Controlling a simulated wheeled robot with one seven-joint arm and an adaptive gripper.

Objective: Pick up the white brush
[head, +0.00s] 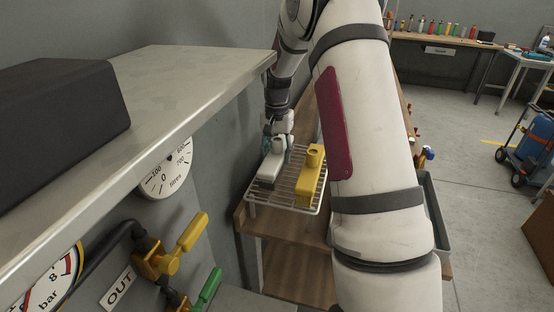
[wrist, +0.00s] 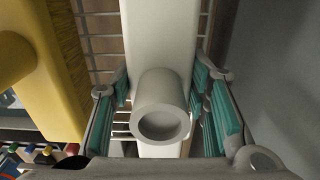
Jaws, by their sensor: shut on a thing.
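The white brush (head: 268,171) lies on a wire rack on a wooden shelf, beside a yellow brush. My gripper (head: 277,144) reaches down over it from above. In the wrist view the white brush (wrist: 158,40) runs up the middle, with its round hollow socket (wrist: 162,108) toward the camera. The teal-padded fingers of my gripper (wrist: 165,100) stand on both sides of the socket, shut on the brush. The brush's underside is hidden.
The yellow brush (head: 309,178) stands close on the right of the white one on the wire rack (head: 286,207). A grey wall and a metal-topped counter (head: 190,75) are close on the left. Yellow (head: 190,233) and green valve handles stick out below the counter.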

